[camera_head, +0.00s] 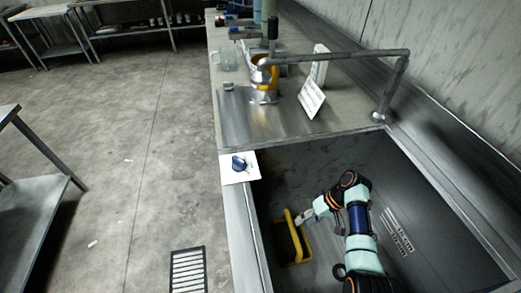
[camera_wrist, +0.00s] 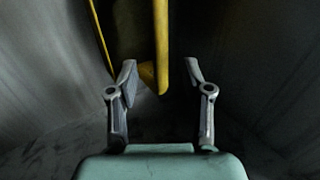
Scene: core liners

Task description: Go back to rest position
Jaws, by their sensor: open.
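My gripper (camera_wrist: 160,75) is open in the wrist view, with its two fingers spread apart. A yellow edge or handle of a yellow-framed item (camera_wrist: 161,40) reaches down between the fingertips, and nothing is clamped. In the head view my arm reaches down into the sink, and my gripper (camera_head: 304,218) is close beside the yellow-framed item (camera_head: 305,255), which sits low in the sink at the left wall. Whether a finger touches the item cannot be told.
The deep sink (camera_head: 440,215) has steep walls around my arm. A bent faucet pipe (camera_head: 340,56) spans the far side. A white card with a blue object (camera_head: 239,165) lies on the left rim. A white sign (camera_head: 311,98) and a yellow-and-grey device (camera_head: 264,80) stand on the counter.

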